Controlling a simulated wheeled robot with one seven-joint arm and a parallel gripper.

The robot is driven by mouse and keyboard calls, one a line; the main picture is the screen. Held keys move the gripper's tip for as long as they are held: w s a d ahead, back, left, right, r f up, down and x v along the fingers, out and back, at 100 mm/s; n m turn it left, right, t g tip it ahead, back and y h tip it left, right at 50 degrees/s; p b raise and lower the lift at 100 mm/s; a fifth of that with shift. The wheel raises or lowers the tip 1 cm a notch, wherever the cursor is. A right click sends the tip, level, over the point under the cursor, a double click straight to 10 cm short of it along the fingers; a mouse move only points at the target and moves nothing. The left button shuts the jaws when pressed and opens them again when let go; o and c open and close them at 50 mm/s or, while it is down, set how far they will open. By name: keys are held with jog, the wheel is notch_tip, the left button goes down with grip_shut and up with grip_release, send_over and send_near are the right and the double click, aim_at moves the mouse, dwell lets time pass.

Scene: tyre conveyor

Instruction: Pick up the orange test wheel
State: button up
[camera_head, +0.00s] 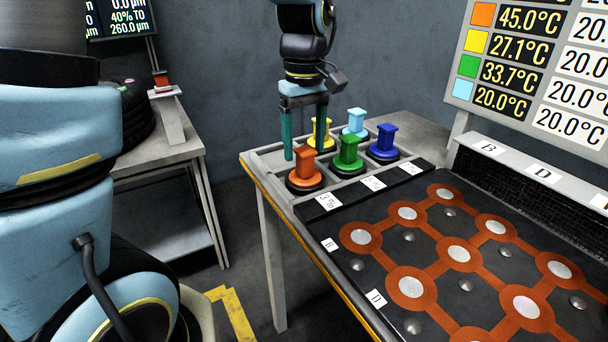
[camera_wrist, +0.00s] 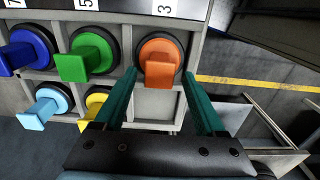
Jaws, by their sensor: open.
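The orange test wheel (camera_head: 305,172) has a black tyre and an upright orange block handle. It stands in the front left compartment of the tray (camera_head: 262,158), beside the label "3". In the wrist view the orange wheel (camera_wrist: 159,62) lies ahead of and between my two teal fingers. My gripper (camera_head: 305,138) is open and empty, its fingers pointing down behind the orange wheel in the head view. In the wrist view the fingertips of my gripper (camera_wrist: 157,75) reach either side of the orange handle, and I cannot tell whether they touch it.
Close by stand a green wheel (camera_head: 347,155), a yellow wheel (camera_head: 321,138), a blue wheel (camera_head: 384,145) and a light blue wheel (camera_head: 355,124). A board with orange rings (camera_head: 460,254) lies in front. A side table (camera_head: 150,155) with a tyre stands at the left.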

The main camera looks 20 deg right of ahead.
aim_at(305, 168)
jog(key=f, duration=0.4)
jog(key=shift+s+f+p, duration=0.1)
jog(key=shift+s+p, duration=0.1)
jog(key=shift+p, duration=0.1)
jog(key=shift+c, duration=0.3)
grip_shut()
